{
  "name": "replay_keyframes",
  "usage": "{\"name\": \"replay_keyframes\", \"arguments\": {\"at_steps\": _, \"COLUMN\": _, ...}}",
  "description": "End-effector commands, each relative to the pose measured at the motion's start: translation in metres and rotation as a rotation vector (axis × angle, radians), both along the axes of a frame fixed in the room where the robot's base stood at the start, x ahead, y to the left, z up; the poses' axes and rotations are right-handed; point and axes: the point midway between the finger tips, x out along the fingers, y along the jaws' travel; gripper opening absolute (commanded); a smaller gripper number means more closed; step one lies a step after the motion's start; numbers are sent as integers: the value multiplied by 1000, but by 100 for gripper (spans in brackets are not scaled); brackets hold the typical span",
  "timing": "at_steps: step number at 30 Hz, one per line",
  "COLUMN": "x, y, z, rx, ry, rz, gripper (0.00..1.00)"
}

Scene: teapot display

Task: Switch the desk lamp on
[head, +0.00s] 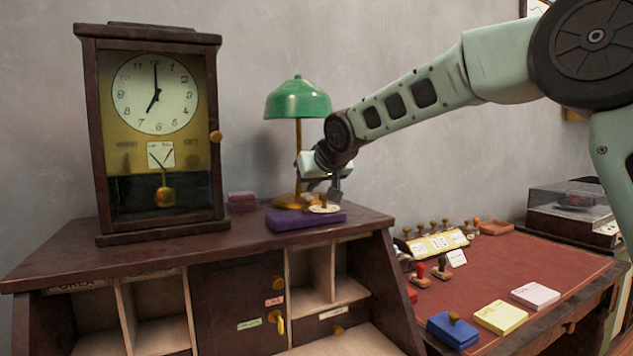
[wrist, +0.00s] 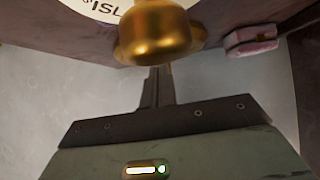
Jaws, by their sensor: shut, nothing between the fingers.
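The desk lamp stands on top of the desk's upper shelf, with a green shade (head: 298,98), a brass stem and a round brass base (head: 284,201). No glow shows under its shade. My gripper (head: 334,197) is low in front and right of the lamp, above a small cream disc (head: 323,209) on a purple block (head: 295,221). In the wrist view my gripper (wrist: 158,70) is shut and empty, its tips just below a rounded gold knob (wrist: 160,35) by a lettered cream face. I cannot tell whether they touch.
A tall wooden clock (head: 158,130) stands left of the lamp. A small pink block (head: 242,201) lies between them, also in the wrist view (wrist: 250,35). Several stamps and coloured pads lie on the red desk surface (head: 490,265) at lower right. The wall is close behind.

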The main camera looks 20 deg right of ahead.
Motion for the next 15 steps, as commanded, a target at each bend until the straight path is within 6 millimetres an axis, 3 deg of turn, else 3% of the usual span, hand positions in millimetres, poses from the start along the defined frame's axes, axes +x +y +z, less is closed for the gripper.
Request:
{"name": "replay_keyframes", "arguments": {"at_steps": 10, "x": 4, "y": 1, "z": 4, "rx": -18, "ry": 88, "rz": 0, "gripper": 0}}
{"name": "replay_keyframes", "arguments": {"at_steps": 15, "x": 5, "y": 1, "z": -6, "rx": -22, "ry": 117, "rz": 0, "gripper": 0}}
